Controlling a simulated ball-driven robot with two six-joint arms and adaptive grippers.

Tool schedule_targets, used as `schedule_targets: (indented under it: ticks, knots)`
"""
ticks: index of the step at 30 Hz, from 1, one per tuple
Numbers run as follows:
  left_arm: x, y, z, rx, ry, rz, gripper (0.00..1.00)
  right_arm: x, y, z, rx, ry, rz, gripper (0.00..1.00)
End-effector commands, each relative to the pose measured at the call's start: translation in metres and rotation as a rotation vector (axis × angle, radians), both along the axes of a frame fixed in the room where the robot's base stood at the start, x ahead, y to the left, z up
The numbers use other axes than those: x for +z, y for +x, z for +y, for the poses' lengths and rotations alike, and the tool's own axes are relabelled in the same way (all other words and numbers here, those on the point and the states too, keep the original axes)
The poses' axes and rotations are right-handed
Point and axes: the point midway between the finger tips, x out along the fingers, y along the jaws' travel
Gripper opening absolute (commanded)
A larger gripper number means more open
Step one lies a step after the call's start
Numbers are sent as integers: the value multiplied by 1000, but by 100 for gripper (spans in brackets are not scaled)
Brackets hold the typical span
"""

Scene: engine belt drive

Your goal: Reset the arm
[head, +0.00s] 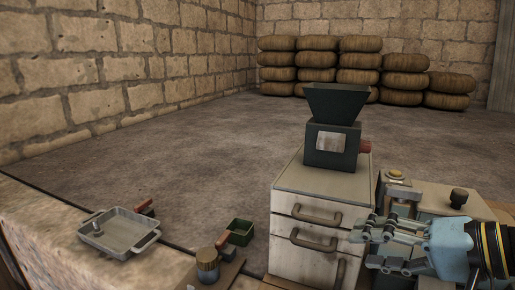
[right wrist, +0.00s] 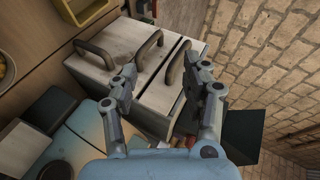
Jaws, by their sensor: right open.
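My right gripper (head: 366,245) is at the lower right of the head view, in front of the right side of a pale drawer cabinet (head: 282,222). Its two fingers are spread apart with nothing between them. In the right wrist view the open gripper (right wrist: 166,70) points towards the cabinet's front and its curved handles (right wrist: 147,50). I cannot tell whether a fingertip touches the cabinet. My left gripper is not in view.
A dark green hopper machine (head: 332,143) stands on the cabinet. A grey tray (head: 118,243), a small green box (head: 240,233) and a brass-topped grinder (head: 208,266) are at the lower left. Stacked sacks (head: 318,59) line the back wall. The floor between is clear.

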Motion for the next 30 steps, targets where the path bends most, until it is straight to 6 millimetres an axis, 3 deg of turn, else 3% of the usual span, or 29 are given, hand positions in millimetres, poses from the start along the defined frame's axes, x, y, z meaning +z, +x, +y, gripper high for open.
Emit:
schedule_targets:
  ticks: [6,12,24,30]
  knots:
    - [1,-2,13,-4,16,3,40,-52,-63,-5,120,-381,-8,48]
    - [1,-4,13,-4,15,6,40,-81,-120,-31,222,-715,34,48]
    - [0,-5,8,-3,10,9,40,-87,-215,-95,368,-1161,222,48]
    - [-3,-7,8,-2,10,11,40,-147,-200,-99,373,-1148,239,48]
